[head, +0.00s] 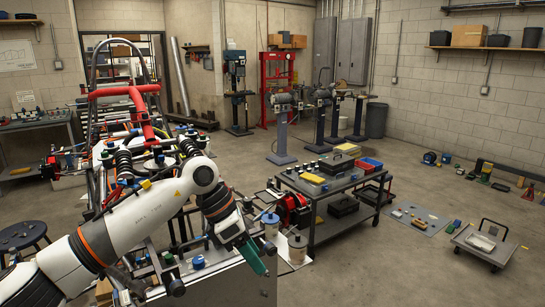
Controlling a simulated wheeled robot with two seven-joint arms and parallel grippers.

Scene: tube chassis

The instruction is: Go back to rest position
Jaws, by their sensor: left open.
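The tube chassis (132,92), with red and grey tubes, stands at the left of the head view. My white left arm reaches in from the lower left, across the front of the chassis. My left gripper (256,260) points down at the lower middle, with a green part at its tip. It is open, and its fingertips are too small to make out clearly. It is above or beside the grey front surface (232,285); I cannot tell whether it touches. The arm hides part of the chassis. My right gripper is not in view.
A dark cart (340,187) with a yellow case, boxes and a blue-red bin stands right of the gripper. A red reel (293,209) and pale canisters (297,248) sit close to the gripper. A low trolley (484,243) stands at the right.

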